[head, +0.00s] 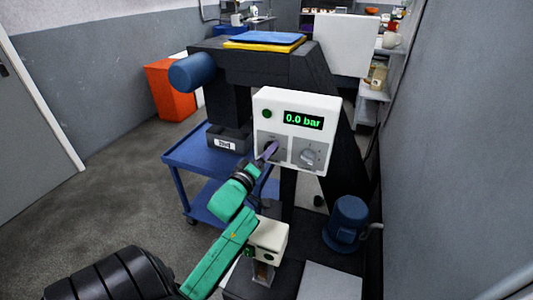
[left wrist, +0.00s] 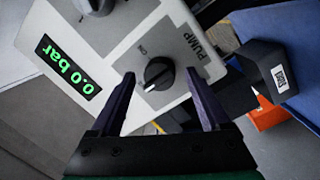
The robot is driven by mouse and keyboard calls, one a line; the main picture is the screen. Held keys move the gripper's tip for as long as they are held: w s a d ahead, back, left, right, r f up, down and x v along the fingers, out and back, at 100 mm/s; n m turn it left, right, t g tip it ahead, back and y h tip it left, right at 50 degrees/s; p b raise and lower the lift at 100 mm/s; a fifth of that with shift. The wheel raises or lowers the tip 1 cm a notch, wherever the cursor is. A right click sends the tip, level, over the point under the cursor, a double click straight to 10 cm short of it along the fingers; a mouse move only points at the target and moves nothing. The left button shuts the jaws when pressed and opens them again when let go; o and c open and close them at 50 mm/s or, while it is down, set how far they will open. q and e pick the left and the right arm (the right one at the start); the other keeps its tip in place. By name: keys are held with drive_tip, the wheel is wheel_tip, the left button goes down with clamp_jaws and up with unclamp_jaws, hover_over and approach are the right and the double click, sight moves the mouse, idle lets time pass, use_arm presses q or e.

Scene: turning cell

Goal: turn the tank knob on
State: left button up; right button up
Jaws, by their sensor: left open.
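Contact cannot be told. My right gripper is out of view.
A blue cart (head: 184,158) with a dark labelled bin (head: 230,138) stands left of the panel. A blue motor (head: 346,222) stands low on the right. The dark machine frame surrounds the panel. A grey wall (head: 460,140) bounds the right; open floor lies left.

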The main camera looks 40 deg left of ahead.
use_arm(q)
clamp_jaws()
drive_tip(key=m+g+p, duration=0.1)
drive_tip(key=m+p, duration=0.3)
drive_tip(key=m, duration=0.4)
drive_tip(key=m+y+p, duration=0.1)
drive_tip(key=m+p, duration=0.3)
drive_tip(key=m, duration=0.4)
drive_tip(key=shift+d+r+m+g, duration=0.1)
drive_tip(key=shift+r+m+g, duration=0.1)
drive_tip(key=shift+m+g, duration=0.15)
idle(0.3)
idle(0.5)
unclamp_jaws()
